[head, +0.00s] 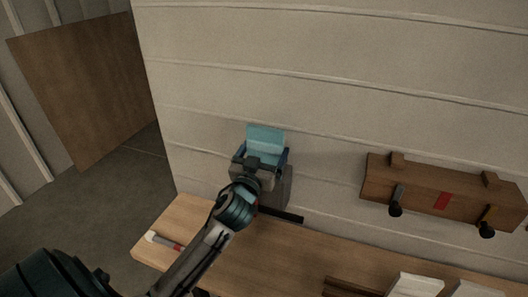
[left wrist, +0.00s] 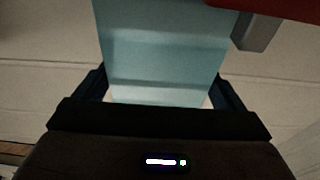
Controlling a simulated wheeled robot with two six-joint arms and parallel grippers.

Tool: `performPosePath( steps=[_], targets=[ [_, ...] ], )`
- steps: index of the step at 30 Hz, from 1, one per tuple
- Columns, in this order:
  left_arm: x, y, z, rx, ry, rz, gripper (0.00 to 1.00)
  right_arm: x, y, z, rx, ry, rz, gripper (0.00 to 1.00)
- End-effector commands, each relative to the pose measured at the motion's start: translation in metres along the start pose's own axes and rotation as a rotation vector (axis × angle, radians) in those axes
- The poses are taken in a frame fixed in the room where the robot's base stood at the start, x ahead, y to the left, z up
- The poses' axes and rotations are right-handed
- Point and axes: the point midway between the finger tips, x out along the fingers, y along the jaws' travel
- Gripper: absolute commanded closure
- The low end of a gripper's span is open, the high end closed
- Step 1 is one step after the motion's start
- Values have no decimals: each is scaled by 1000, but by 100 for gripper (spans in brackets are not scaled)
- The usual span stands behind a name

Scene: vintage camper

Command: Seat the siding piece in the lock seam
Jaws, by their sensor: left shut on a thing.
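My left gripper (head: 259,166) is shut on a light blue siding piece (head: 265,138) and holds it up near the pale panelled wall (head: 330,70), above the bench's back edge. In the left wrist view the siding piece (left wrist: 160,50) sits between the two dark fingers (left wrist: 160,97), and its upper end runs out of the picture. Horizontal seams (head: 320,79) cross the wall. The top of the piece is close to one of these seams. I cannot tell whether it touches. My right gripper is not in view.
A wooden bench (head: 280,255) runs along the wall. A white and red tool (head: 163,240) lies at its left end. A wooden rack (head: 440,195) with hanging tools is on the wall at right. White blocks (head: 416,286) lie at front right. A brown panel (head: 85,85) stands at left.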

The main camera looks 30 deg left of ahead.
Motion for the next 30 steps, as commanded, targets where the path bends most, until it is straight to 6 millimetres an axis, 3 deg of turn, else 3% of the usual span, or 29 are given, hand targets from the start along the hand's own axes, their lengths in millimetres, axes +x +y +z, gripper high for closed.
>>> performPosePath(
  steps=[30],
  targets=[
    [-5, 0, 26, 0, 0, 0, 38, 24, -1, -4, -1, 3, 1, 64]
  ],
)
